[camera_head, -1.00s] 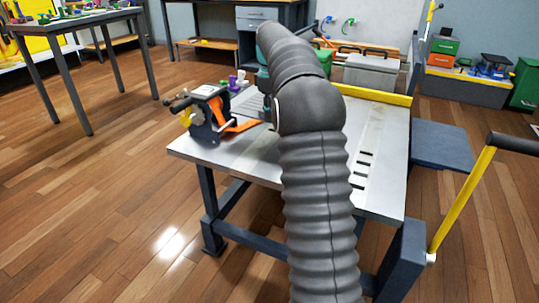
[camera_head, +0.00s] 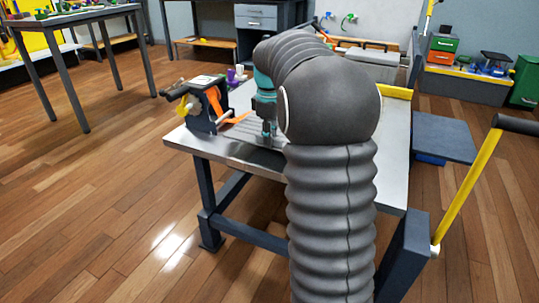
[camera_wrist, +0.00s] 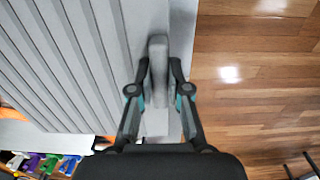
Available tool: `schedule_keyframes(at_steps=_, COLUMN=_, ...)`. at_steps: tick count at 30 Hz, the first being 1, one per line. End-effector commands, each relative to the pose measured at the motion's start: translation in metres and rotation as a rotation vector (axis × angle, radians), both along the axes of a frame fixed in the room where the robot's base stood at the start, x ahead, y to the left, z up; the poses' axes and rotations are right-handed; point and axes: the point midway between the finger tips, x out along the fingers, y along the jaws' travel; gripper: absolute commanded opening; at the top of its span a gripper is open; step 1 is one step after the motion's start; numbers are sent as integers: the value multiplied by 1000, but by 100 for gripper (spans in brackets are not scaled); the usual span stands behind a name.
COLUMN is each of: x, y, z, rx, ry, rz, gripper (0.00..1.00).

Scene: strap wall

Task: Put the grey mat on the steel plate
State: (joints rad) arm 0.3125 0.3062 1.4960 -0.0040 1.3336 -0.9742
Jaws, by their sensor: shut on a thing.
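The grey mat (camera_wrist: 70,60) is a ribbed sheet filling the left of the wrist view. A raised grey grip piece (camera_wrist: 157,55) stands at its right side. My gripper (camera_wrist: 160,80) is shut on that piece, one finger on each side. In the head view my gripper (camera_head: 268,138) points down over the front left of the bench, and part of the ribbed mat (camera_head: 243,131) shows beside it. A smooth steel surface (camera_head: 225,151), which looks like the steel plate, forms the bench top. It borders the mat in the wrist view (camera_wrist: 183,25). Whether mat and steel touch is unclear.
A dark winch-like device (camera_head: 197,108) with an orange strap (camera_head: 214,103) stands at the bench's left edge. A yellow bar (camera_head: 397,92) edges the far right. A yellow lever (camera_head: 467,185) rises at right. Wooden floor (camera_head: 90,210) is clear at left.

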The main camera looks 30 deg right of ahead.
Motion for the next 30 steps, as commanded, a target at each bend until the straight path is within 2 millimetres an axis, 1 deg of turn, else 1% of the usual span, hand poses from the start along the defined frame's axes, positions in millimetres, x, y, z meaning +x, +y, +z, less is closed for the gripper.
schedule_keyframes(at_steps=5, x=-5, y=4, z=-6, rx=-1, ry=-2, rz=0, gripper=0)
schedule_keyframes(at_steps=8, x=-5, y=4, z=-16, rx=0, ry=0, rz=0, gripper=0)
schedule_keyframes(at_steps=12, x=-5, y=4, z=-37, rx=0, ry=1, rz=0, gripper=0)
schedule_keyframes(at_steps=14, x=-5, y=4, z=-42, rx=-1, ry=-1, rz=0, gripper=0)
schedule_keyframes(at_steps=20, x=-4, y=3, z=-43, rx=-1, ry=-2, rz=0, gripper=0)
schedule_keyframes(at_steps=21, x=-5, y=3, z=-44, rx=0, ry=0, rz=0, gripper=21)
schedule_keyframes(at_steps=23, x=-5, y=3, z=-43, rx=0, ry=0, rz=0, gripper=36)
schedule_keyframes(at_steps=24, x=-5, y=3, z=-43, rx=0, ry=0, rz=0, gripper=41)
schedule_keyframes(at_steps=30, x=-5, y=3, z=-43, rx=0, ry=0, rz=0, gripper=41)
